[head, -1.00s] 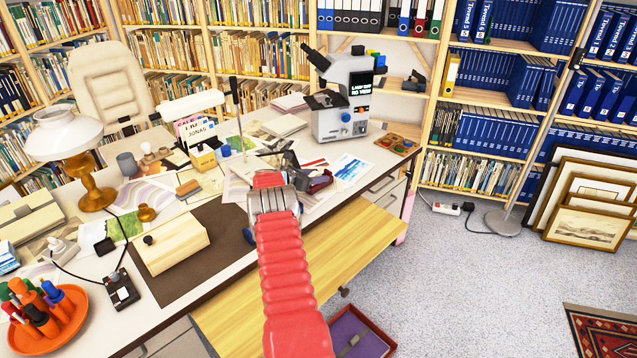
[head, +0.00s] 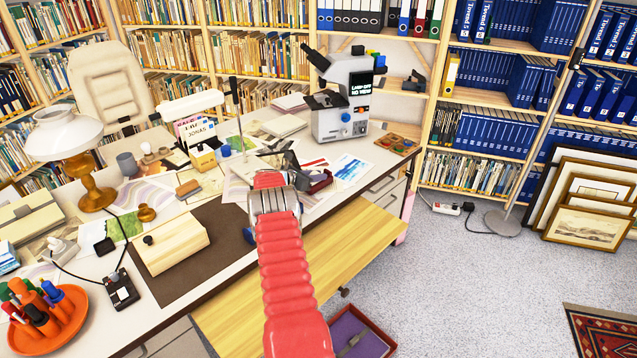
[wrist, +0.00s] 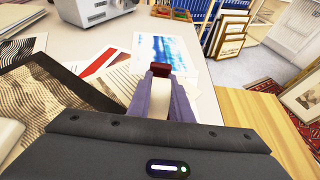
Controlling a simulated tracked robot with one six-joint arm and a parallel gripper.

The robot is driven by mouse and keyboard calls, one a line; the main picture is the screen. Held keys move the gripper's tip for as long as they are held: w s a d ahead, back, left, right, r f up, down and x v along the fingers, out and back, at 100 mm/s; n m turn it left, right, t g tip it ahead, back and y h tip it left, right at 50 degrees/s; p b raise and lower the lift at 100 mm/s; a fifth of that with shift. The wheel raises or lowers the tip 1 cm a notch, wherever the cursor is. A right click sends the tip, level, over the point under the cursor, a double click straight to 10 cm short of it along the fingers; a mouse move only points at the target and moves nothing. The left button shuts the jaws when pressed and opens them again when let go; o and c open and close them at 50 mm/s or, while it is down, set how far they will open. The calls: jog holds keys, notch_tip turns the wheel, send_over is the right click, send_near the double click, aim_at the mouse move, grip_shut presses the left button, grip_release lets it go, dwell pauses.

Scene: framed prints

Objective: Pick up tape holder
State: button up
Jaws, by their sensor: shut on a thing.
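The tape holder (head: 319,181) is a small dark red and black object over the papers on the desk, just right of my arm's end in the head view. My gripper (wrist: 160,72) reaches toward it, and its two purple-grey fingers are shut on it. In the wrist view, a dark red part of the tape holder (wrist: 160,69) shows between the fingertips. The rest of it is hidden by the fingers, and I cannot tell if it touches the desk. In the head view, my red arm covers part of the gripper.
A microscope (head: 342,95) stands behind on the desk, with a small tray of coloured pieces (head: 396,143) to its right. A wooden box (head: 170,245) and a white lamp (head: 70,145) are to the left. A pale wooden drawer (head: 300,270) juts out below the desk edge.

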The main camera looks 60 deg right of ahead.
grip_shut()
jog(key=shift+r, duration=0.2)
notch_tip(320, 180, up, 10)
jog(key=shift+f, duration=0.15)
dwell(0.5)
dwell(0.5)
